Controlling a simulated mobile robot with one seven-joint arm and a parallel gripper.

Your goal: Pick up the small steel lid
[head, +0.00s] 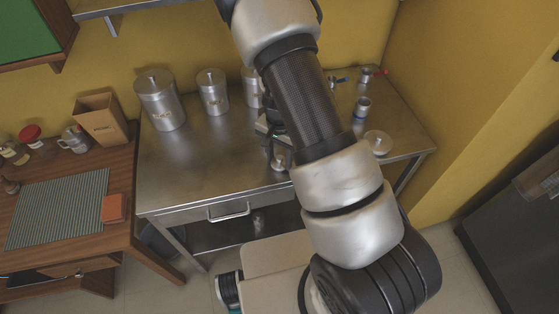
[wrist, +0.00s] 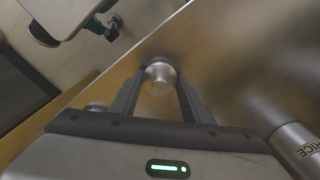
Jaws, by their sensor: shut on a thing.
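The small steel lid (wrist: 160,70), round with a knob, sits between the two fingers of my gripper (wrist: 158,76) in the wrist view. The fingers are shut on it, one on each side. In the head view the lid (head: 279,162) shows near the front edge of the steel table (head: 190,170), below my gripper (head: 272,140), which my arm partly hides. I cannot tell whether the lid touches the table top.
Lidded steel canisters stand at the back: a large one (head: 162,108), a medium one (head: 212,95) and a partly hidden one (head: 252,90). A pale round lid-like piece (head: 378,143) lies at the right. The table's left front is clear. A canister marked RICE (wrist: 298,145) is close in the wrist view.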

